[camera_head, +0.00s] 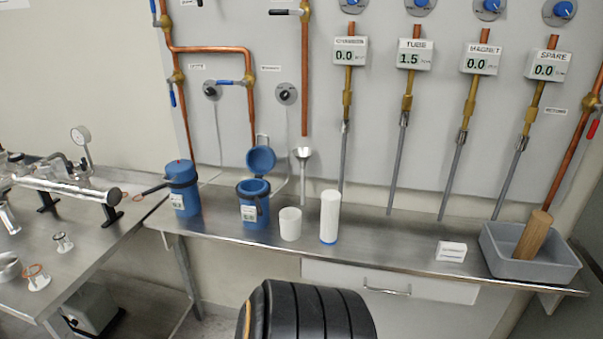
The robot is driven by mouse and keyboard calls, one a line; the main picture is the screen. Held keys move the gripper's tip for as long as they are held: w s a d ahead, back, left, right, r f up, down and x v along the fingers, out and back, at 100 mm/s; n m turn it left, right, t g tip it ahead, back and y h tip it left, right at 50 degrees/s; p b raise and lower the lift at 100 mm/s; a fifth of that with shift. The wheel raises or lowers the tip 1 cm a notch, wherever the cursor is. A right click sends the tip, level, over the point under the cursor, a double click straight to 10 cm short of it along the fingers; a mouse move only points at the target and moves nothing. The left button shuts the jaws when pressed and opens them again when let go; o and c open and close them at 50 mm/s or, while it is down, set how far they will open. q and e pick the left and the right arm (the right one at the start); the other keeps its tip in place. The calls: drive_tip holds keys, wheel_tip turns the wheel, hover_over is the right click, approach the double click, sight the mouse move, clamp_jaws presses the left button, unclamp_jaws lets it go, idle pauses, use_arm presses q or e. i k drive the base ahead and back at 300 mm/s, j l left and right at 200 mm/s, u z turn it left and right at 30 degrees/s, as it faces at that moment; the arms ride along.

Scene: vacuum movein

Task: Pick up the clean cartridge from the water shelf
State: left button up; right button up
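A white upright cylinder with a blue base (329,217), which looks like the clean cartridge, stands on the metal water shelf (390,240). A shorter white cup (290,224) stands just to its left, with a small gap between. A brown cylinder (534,233), perhaps a used cartridge, leans in a grey tub (558,270) at the shelf's right end. Neither of my grippers shows in the head view.
Two blue canisters stand left of the cup: one closed (184,190), one with its lid open (254,208). A small white label block (451,251) sits left of the tub. Grey tubes hang behind the shelf. A metal table (90,250) with apparatus stands left.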

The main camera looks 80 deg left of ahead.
sight(330, 198)
drive_tip(key=k+j+u, duration=0.1)
drive_tip(key=u, duration=2.4)
drive_tip(key=i+j+u, duration=0.2)
drive_tip(key=j, duration=0.25)
drive_tip(key=i+j+u, duration=0.2)
drive_tip(key=j, duration=0.25)
drive_tip(key=i, duration=0.1)
